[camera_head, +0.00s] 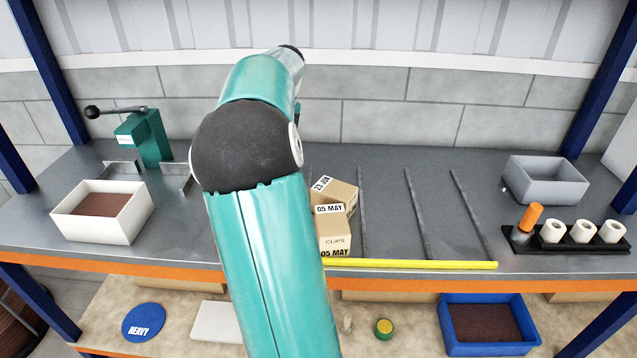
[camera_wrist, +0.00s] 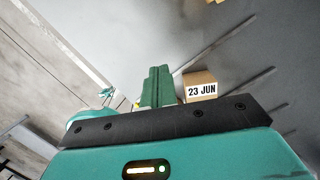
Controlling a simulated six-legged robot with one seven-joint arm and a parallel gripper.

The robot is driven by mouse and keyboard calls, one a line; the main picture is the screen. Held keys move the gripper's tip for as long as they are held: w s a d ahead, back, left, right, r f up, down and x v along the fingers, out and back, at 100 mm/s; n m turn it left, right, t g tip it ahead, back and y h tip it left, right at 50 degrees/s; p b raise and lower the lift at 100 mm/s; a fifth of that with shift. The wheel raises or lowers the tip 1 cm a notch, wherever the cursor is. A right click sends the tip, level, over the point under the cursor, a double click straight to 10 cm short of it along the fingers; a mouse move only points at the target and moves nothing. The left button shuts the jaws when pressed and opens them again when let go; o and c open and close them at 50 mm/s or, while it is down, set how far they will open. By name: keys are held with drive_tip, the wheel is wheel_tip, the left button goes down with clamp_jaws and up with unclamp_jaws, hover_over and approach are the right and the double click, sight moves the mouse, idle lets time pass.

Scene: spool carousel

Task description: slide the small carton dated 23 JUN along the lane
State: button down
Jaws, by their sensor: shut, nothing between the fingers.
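The small carton dated 23 JUN (camera_head: 343,193) is brown with a white label. In the head view it stands turned at an angle behind another carton marked 05 MAY and CLIPS (camera_head: 334,241), close to it; I cannot tell if they touch. In the wrist view the 23 JUN carton (camera_wrist: 201,78) is just right of my gripper (camera_wrist: 159,70). My gripper's green fingers are together and empty; contact with the carton is unclear. In the head view my arm hides the gripper and part of the lane left of the cartons.
Thin dark rails (camera_head: 416,215) divide the grey shelf into lanes, with a yellow strip (camera_head: 430,264) along the front. Lanes right of the cartons are empty. A grey bin (camera_head: 545,183) and a black rack (camera_head: 580,245) stand right; a white tray (camera_head: 128,222) and green clamp stand left.

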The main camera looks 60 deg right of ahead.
sight(325, 187)
drive_tip(key=s+d+f+m+g, duration=0.1)
drive_tip(key=s+d+f+m, duration=0.25)
drive_tip(key=d+m, duration=0.35)
drive_tip(key=s+d+f+m+g, duration=0.15)
drive_tip(key=d+f+m, duration=0.25)
drive_tip(key=d, duration=0.4)
drive_tip(key=shift+m, duration=0.3)
drive_tip(key=f, duration=1)
drive_tip(key=shift+s+d+f, duration=0.15)
drive_tip(key=shift+s+f, duration=0.1)
drive_tip(key=shift+f, duration=0.1)
drive_tip(key=shift+s+a+r, duration=0.2)
drive_tip(key=shift+s+a, duration=0.1)
drive_tip(key=shift+a, duration=0.25)
drive_tip(key=shift+s+a+r, duration=0.15)
drive_tip(key=shift+s+a, duration=0.1)
drive_tip(key=shift+a, duration=0.25)
drive_tip(key=shift+s+a+f, duration=0.1)
drive_tip(key=shift+s+a, duration=0.35)
drive_tip(key=shift+a, duration=0.15)
drive_tip(key=shift+a, duration=0.15)
drive_tip(key=shift+s+a, duration=0.45)
drive_tip(key=shift+a, duration=0.2)
